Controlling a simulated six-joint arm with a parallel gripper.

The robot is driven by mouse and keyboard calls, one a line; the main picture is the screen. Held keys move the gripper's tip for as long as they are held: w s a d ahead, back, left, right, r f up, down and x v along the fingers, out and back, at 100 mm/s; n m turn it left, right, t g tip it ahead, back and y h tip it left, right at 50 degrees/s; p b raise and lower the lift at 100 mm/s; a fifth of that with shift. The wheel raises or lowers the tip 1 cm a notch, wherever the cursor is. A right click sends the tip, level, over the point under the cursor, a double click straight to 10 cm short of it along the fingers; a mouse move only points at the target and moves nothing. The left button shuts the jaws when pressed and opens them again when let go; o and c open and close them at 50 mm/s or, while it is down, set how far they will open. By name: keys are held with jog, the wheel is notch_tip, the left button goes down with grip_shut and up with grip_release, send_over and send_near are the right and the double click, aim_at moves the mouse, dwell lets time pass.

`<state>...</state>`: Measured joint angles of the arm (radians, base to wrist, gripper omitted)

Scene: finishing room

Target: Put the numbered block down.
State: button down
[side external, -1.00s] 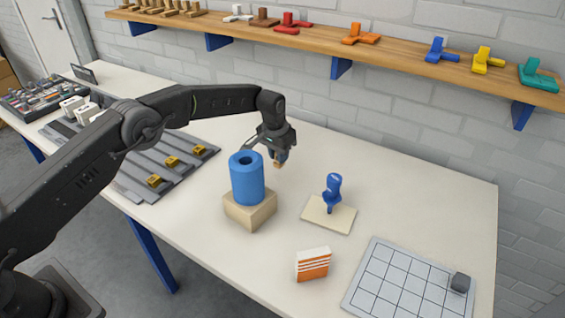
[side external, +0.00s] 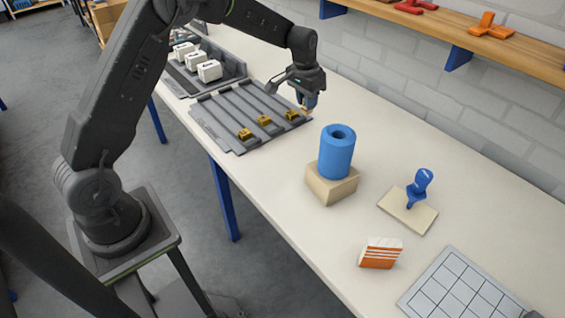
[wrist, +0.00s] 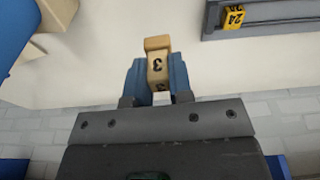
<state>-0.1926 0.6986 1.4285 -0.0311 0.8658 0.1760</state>
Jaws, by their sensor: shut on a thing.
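My gripper (side external: 308,102) points down behind the far right corner of a grey slotted rack (side external: 222,124). Its blue fingers (wrist: 157,82) are shut on a small tan numbered block (wrist: 158,68). A dark 3 shows on the block in the wrist view. In the side view the block (side external: 307,112) is tiny at the fingertips. I cannot tell whether it touches the table (side external: 300,165). Several yellow-brown blocks sit in the rack; the nearest to my gripper (side external: 292,115) also shows in the wrist view (wrist: 233,16), with the number 24.
A blue hollow cylinder (side external: 337,152) stands on a tan base (side external: 332,186) right of my gripper. Further right are a blue-handled tool (side external: 419,187) on a tan plate, an orange-and-white block (side external: 380,254) and a grid board (side external: 460,290). White blocks (side external: 209,70) stand left. A wall shelf runs behind.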

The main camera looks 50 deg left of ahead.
jog(key=s+a+n, duration=0.2)
jog(key=s+a, duration=0.1)
jog(key=s, duration=0.7)
jog(key=s+a+n, duration=0.2)
jog(key=s+a, duration=0.1)
jog(key=s, duration=0.7)
jog(key=shift+y, duration=0.4)
jog(key=w+d+f, duration=0.2)
jog(key=d, duration=0.1)
jog(key=w+d+f, duration=0.2)
jog(key=d+f, duration=0.1)
jog(key=w+d+f, duration=0.2)
jog(key=d, duration=0.1)
jog(key=shift+d+f, duration=0.1)
jog(key=shift+f, duration=2.2)
jog(key=shift+f, duration=0.1)
jog(key=c, duration=1)
grip_release()
